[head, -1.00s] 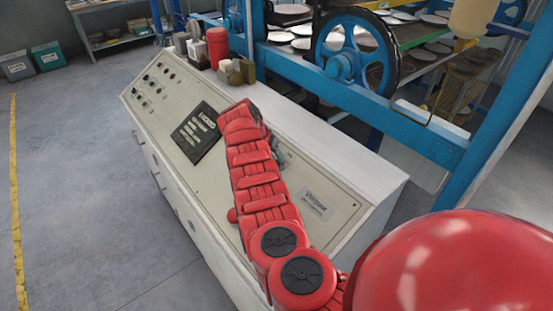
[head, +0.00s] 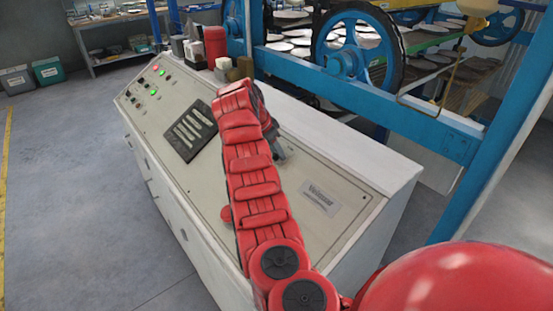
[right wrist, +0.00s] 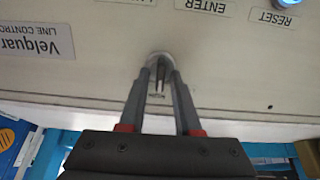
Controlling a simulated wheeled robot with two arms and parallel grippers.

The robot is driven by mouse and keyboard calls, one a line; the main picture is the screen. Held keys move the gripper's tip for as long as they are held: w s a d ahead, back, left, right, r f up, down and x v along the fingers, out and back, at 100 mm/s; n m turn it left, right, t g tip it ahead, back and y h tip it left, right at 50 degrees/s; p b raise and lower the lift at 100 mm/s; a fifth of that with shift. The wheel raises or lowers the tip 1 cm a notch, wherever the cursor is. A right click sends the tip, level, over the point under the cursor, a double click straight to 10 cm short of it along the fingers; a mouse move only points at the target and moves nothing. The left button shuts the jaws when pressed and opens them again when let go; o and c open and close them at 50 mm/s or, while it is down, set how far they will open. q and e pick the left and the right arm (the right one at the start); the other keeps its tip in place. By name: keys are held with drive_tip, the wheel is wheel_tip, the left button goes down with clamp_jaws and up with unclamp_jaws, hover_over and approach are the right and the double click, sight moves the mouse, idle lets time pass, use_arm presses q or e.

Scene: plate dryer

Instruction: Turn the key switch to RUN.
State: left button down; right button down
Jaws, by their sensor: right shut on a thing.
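The key switch (right wrist: 158,57) shows in the right wrist view as a small round metal piece on the cream panel, with the key between my fingertips. My right gripper (right wrist: 160,80) is shut on the key, its two grey fingers closing in from both sides. In the head view my right gripper (head: 279,149) is at the panel, mostly hidden behind my red arm, which also hides the switch. The key's exact angle and any RUN mark cannot be read. My left gripper is not in view.
ENTER (right wrist: 206,6) and RESET (right wrist: 272,18) labels lie near the switch. A red canister (head: 215,44) stands behind. The blue dryer frame (head: 385,107) is beyond.

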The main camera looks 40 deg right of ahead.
idle(0.4)
drive_tip(key=c, duration=0.9)
unclamp_jaws()
drive_tip(key=p+v, duration=0.1)
drive_tip(key=v, duration=1.6)
drive_tip(key=shift+r+p, duration=0.25)
drive_tip(key=shift+p, duration=0.15)
drive_tip(key=shift+f, duration=0.1)
